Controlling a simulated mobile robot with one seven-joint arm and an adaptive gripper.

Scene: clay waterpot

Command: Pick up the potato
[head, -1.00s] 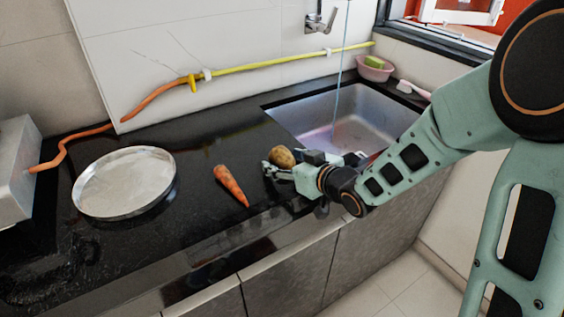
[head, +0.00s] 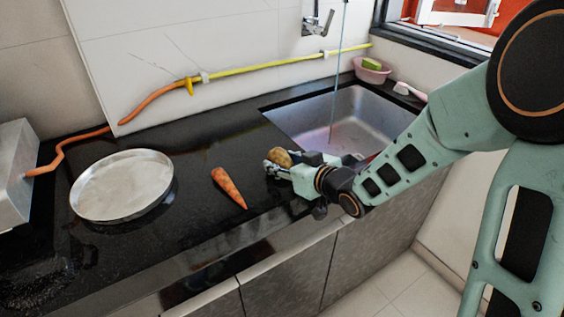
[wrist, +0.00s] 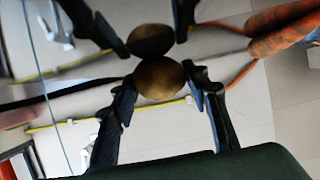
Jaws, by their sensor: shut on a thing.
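The brown potato (head: 282,157) is at the counter's front part, left of the sink. My gripper (head: 274,165) reaches in from the right, low over the counter, with its fingers around the potato and partly hiding it. In the wrist view the potato (wrist: 160,80) sits between the two dark fingertips (wrist: 160,77), which are shut on it. Its mirror image in the glossy counter lies right against it, so it is on the counter or very close above it.
An orange carrot (head: 228,188) lies left of my gripper. A round metal plate (head: 122,185) is further left. The steel sink (head: 345,120) opens behind my gripper, with a pink bowl (head: 371,74) at its far corner. The black counter (head: 190,160) between plate and carrot is clear.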

